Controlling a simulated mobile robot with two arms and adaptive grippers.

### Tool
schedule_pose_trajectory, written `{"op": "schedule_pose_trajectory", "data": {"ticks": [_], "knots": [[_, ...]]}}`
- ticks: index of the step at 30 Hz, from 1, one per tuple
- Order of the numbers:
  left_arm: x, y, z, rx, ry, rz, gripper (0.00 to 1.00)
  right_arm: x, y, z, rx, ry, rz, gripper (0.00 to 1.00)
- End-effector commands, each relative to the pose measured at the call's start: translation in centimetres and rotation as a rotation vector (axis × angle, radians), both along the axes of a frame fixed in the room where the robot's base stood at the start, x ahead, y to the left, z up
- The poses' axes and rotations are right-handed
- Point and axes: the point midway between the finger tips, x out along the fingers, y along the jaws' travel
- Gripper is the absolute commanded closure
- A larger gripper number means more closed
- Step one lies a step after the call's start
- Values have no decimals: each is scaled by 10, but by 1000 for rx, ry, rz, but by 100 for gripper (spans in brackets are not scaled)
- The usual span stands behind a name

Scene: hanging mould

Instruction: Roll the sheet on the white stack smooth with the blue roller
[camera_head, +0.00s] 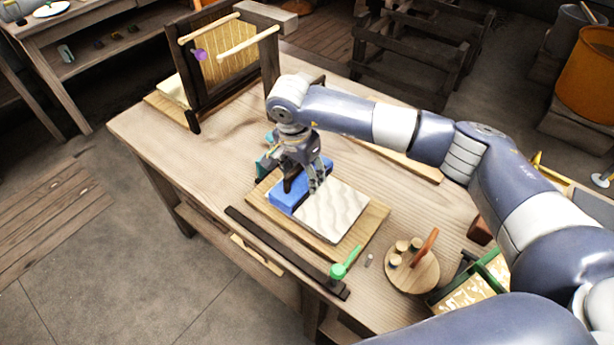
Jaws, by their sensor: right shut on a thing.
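The white stack with its sheet (333,211) lies on a wooden board (362,238) near the middle of the table. The bare part of its top looks wavy. The blue roller (278,196) lies across the left end of the stack and seems to touch it. My right gripper (302,188) points down from above and is shut on the blue roller. The fingers and wrist hide part of the roller and the far end of the stack. My left gripper is out of view.
A wooden frame with hanging mould (225,55) stands at the back left. A dark bar (285,252) and a green-handled tool (345,264) lie in front. A round wooden piece with a handle (415,275) sits at right. The table's left part is clear.

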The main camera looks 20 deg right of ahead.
Motion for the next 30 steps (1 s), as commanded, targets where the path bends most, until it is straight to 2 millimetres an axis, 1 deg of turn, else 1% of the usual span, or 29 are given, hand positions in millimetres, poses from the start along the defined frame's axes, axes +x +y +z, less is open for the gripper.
{"op": "schedule_pose_trajectory", "data": {"ticks": [1,6,12,21,26,30], "knots": [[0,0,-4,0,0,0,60,2,3,-3,1,1,2,67],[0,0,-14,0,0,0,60,11,10,-3,1,0,2,67],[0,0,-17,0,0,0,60,15,14,-2,2,2,2,67],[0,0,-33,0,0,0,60,30,24,-4,1,0,1,67],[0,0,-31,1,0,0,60,28,23,-2,0,3,2,67],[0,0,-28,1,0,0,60,22,18,-1,0,3,2,67]]}}
